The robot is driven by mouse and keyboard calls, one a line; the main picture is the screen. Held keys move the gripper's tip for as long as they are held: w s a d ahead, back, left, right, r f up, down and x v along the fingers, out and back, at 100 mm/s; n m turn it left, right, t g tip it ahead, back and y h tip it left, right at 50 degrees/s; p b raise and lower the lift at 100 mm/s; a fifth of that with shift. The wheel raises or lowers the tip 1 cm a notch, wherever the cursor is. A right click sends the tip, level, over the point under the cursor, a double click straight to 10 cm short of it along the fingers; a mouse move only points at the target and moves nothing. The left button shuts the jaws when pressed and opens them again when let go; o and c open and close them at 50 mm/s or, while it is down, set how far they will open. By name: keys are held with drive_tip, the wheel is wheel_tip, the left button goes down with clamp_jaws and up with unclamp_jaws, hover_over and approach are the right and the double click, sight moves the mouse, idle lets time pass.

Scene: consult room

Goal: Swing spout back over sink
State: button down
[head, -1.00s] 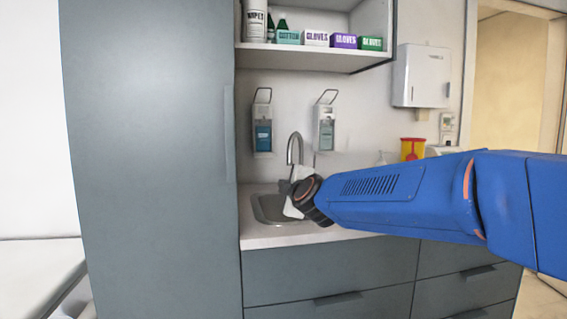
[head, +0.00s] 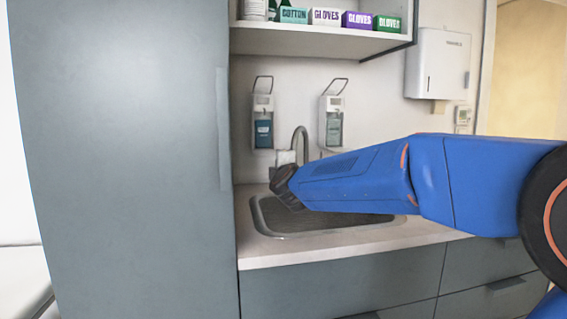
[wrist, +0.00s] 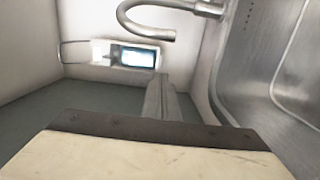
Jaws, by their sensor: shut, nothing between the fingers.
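The curved metal spout (head: 302,137) rises at the back of the sink (head: 325,228) in the head view, partly hidden by my arm. In the wrist view the spout (wrist: 145,28) is a hooked tube across the top, with the sink basin (wrist: 285,60) at the right. My gripper (head: 271,172) is just left of the spout in the head view, low by the back wall. In the wrist view my gripper's fingers (wrist: 160,92) are together and empty, below the spout's hook with a visible gap. I cannot tell any contact. The tap's base is hidden.
Two wall dispensers (head: 263,130) (head: 331,128) hang above the sink, and one shows sideways in the wrist view (wrist: 125,55). A tall grey cabinet (head: 120,150) closes off the left. A shelf (head: 310,38) with boxes is overhead. The front counter strip (head: 300,254) is clear.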

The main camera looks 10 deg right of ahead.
drive_tip(key=w, duration=1)
drive_tip(key=shift+s+d, duration=0.4)
drive_tip(key=shift+d, duration=0.35)
drive_tip(key=shift+s+d, duration=0.35)
drive_tip(key=shift+d, duration=0.35)
drive_tip(key=shift+s+d, duration=0.4)
drive_tip(key=shift+d, duration=0.35)
drive_tip(key=shift+d, duration=0.1)
